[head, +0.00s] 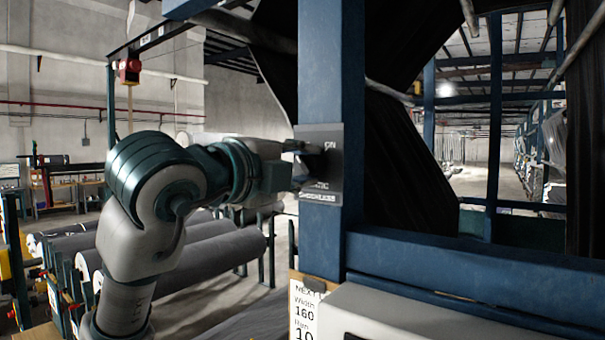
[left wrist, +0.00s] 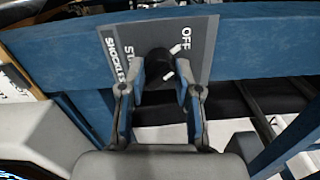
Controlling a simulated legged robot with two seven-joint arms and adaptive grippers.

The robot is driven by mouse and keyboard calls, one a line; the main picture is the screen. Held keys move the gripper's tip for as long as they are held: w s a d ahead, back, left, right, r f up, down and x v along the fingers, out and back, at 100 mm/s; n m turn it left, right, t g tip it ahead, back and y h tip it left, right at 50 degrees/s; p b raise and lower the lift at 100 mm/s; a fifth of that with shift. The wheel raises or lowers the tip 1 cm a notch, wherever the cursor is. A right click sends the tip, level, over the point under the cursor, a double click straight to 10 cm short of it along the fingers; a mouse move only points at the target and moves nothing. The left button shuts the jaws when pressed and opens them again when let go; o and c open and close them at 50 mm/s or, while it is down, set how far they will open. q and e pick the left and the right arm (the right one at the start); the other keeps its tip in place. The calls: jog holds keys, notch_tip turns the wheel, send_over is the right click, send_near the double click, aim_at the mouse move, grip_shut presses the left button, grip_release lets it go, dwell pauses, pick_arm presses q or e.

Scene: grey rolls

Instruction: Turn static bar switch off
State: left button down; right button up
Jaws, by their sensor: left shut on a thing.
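A dark switch plate (head: 322,190) is fixed to the blue post (head: 333,65) in the head view. "ON" reads at its upper right and "SHOCKLESS" along its bottom. The plate (left wrist: 113,47) also shows in the left wrist view, turned sideways, with "OFF" at its upper right. A round black knob (left wrist: 158,60) projects from the plate, with short white marks near its right side. My left gripper (head: 308,163) reaches the plate from the left. In the left wrist view its fingers (left wrist: 160,84) are shut on the knob from both sides. My right gripper is not in view.
A blue crossbeam (head: 450,260) runs right from the post, with a pale box (head: 400,318) below it. A white label (head: 303,305) hangs under the plate. Dark draped material (head: 400,160) hangs behind the post. Grey rolls (head: 215,260) lie on racks behind my left arm.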

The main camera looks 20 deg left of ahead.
pick_arm(q)
jog(key=shift+n, duration=0.8)
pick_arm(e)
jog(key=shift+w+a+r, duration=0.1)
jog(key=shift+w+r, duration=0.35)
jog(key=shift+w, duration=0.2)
pick_arm(q)
jog(key=c, duration=1)
grip_release()
jog(key=shift+w, duration=0.1)
jog(key=shift+o, duration=1.1)
jog(key=shift+w+f, duration=0.1)
jog(key=shift+w, duration=0.2)
jog(key=shift+s+a, duration=0.1)
jog(key=shift+s, duration=0.3)
jog(key=v, duration=1.1)
jog(key=shift+a, duration=0.2)
